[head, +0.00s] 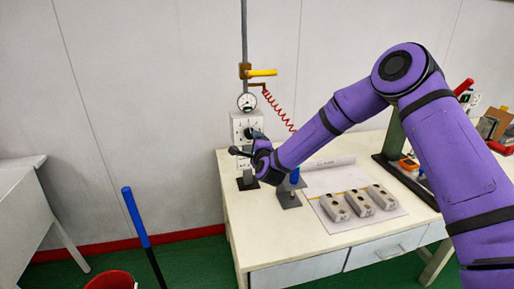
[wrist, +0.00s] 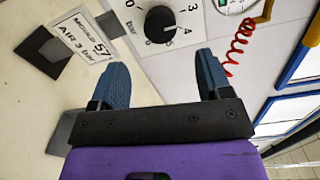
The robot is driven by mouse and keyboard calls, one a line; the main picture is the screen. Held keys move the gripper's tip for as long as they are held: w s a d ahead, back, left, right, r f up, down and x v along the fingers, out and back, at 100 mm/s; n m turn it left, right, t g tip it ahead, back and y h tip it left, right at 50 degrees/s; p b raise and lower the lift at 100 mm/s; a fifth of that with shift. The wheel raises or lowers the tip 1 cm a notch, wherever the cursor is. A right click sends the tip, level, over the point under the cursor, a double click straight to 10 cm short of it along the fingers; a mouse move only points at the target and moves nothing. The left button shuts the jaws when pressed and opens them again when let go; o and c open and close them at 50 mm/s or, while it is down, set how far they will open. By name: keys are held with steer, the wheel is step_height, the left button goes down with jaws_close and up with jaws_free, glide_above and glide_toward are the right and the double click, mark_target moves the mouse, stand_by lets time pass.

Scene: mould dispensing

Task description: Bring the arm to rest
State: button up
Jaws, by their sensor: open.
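My gripper (head: 240,151) is open, in front of the white control box (head: 239,122) at the table's back left corner. In the wrist view my gripper (wrist: 164,72) shows two blue fingers spread wide with nothing between them. A black knob (wrist: 160,24) on a numbered dial lies beyond the fingertips, apart from them. My purple arm reaches across from the right side of the head view. It hides part of the table's back.
The table (head: 240,240) bears several things: three grey mould blocks (head: 358,204), a blue-handled item (head: 294,175) close below my wrist, and a dark press stand (head: 393,140) at right. A gauge (head: 247,102), yellow lever (head: 263,73) and red coiled hose (head: 281,112) are above the box.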

steer(key=shift+v, duration=0.8)
steer(key=s+d+r+n+g+y, duration=0.1)
steer(key=s+d+r+n+g, duration=0.1)
steer(key=r+n, duration=0.3)
steer(key=s+d+r+n+g, duration=0.2)
steer(key=d+r+n, duration=0.1)
steer(key=r, duration=0.3)
steer(key=s+d+r+n+g+h, duration=0.25)
steer(key=s+d+r+n, duration=0.25)
steer(key=s+d+r, duration=0.6)
steer(key=s+d+r+n+g+h, duration=0.1)
steer(key=s+d, duration=0.4)
steer(key=s, duration=0.6)
steer(key=s+d+n+g+h, duration=0.1)
steer(key=s+d+g, duration=0.1)
steer(key=s+d, duration=0.4)
steer(key=s+d+r+n+g+h, duration=0.1)
steer(key=s+d, duration=0.5)
steer(key=s, duration=1)
steer(key=shift+s+r+n+g, duration=0.3)
steer(key=shift+r+g, duration=0.1)
steer(key=shift+g, duration=0.25)
steer(key=shift+w, duration=0.1)
steer(key=shift+c, duration=0.4)
